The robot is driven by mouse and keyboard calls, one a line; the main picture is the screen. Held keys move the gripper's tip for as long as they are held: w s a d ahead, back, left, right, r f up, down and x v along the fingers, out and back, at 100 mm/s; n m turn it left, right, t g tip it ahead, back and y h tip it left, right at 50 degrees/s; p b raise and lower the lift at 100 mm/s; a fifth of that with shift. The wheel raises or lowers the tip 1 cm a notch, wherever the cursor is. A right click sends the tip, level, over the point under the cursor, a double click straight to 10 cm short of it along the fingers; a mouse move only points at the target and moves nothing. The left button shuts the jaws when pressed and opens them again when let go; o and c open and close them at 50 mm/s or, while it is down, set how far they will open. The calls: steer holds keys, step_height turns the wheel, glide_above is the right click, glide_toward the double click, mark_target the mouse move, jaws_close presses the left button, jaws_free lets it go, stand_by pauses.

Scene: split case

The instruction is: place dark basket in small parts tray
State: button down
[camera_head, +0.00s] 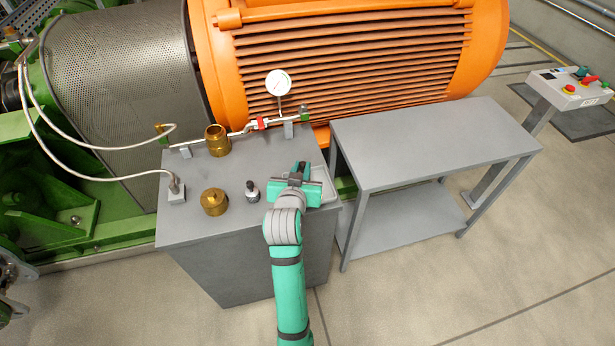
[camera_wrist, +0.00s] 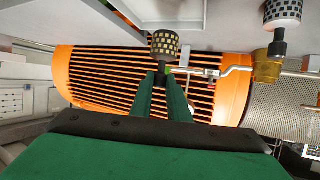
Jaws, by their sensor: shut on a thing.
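My gripper (camera_wrist: 162,80) is shut on the dark basket (camera_wrist: 165,42), a small dark cylinder with a gold-coloured grid pattern, at its fingertips in the wrist view. In the head view my gripper (camera_head: 298,170) is over the right part of the grey cabinet top and hides most or all of the basket. The small parts tray (camera_head: 323,180), pale grey and shallow, lies at the cabinet's right edge, partly behind my gripper. In the wrist view the basket appears against the tray's edge (camera_wrist: 196,18); I cannot tell whether they touch.
A pale patterned basket with a black end (camera_head: 252,191) stands left of my gripper. A brass cap (camera_head: 214,202) and a brass housing (camera_head: 217,140) are farther left. A pipe with a gauge (camera_head: 278,83) runs behind. The grey side table (camera_head: 430,140) is empty.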

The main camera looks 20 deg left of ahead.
steer(key=shift+w+d+f, duration=0.2)
steer(key=shift+w+f, duration=0.3)
steer(key=shift+w+d+f, duration=0.15)
steer(key=shift+w+f, duration=0.3)
steer(key=shift+f, duration=0.05)
steer(key=shift+w+d+f, duration=0.1)
steer(key=shift+w+f, duration=0.1)
steer(key=shift+f, duration=0.8)
steer(key=shift+w+f, duration=0.2)
steer(key=shift+f, duration=0.75)
steer(key=shift+f, duration=0.15)
steer(key=c, duration=1.7)
jaws_free()
